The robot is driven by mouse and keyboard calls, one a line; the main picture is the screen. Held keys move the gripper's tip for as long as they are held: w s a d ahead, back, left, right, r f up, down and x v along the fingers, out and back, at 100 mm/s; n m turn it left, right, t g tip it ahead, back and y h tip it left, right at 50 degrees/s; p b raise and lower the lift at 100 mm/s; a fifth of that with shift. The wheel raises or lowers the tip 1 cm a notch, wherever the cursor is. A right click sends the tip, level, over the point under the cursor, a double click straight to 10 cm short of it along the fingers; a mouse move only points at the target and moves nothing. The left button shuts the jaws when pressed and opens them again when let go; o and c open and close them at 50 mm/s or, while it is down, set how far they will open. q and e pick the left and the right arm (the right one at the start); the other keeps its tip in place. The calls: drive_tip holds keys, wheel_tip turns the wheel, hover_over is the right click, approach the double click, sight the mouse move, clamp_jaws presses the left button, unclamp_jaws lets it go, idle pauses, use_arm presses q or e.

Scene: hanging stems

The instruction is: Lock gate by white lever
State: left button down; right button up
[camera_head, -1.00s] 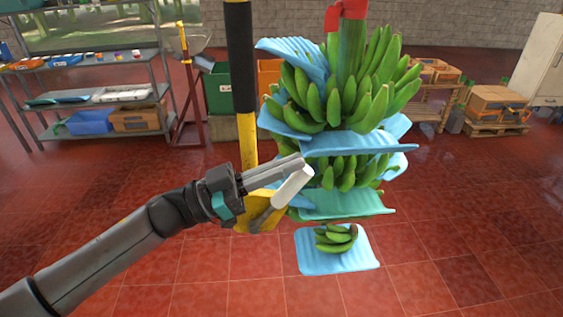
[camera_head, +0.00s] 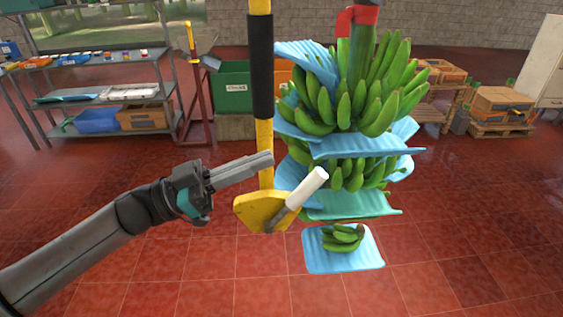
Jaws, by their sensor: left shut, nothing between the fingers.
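The white lever (camera_head: 307,188) is a white cylindrical grip on a short grey arm, tilted up to the right. It is joined to a yellow plate (camera_head: 256,211) at the foot of a yellow post with a black sleeve (camera_head: 260,68). My left gripper (camera_head: 270,158) is shut and empty, its fingers pointing right. Its tips are up and left of the lever, apart from it in the picture, and close to the yellow post. My right gripper is not in view.
A banana bunch (camera_head: 352,95) with blue sheets (camera_head: 365,146) hangs right behind the lever. A small banana cluster (camera_head: 342,238) lies on a blue sheet (camera_head: 314,259) below. Shelves (camera_head: 163,78) stand at the back left. The red floor (camera_head: 190,265) in front is clear.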

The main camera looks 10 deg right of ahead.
use_arm(q)
drive_tip(key=shift+s+a+r+b, duration=0.15)
drive_tip(key=shift+a+b, duration=0.15)
drive_tip(key=shift+a, duration=1)
drive_tip(key=shift+s+a+f+b, duration=0.1)
drive_tip(key=shift+a+b, duration=0.15)
drive_tip(key=shift+a, duration=1)
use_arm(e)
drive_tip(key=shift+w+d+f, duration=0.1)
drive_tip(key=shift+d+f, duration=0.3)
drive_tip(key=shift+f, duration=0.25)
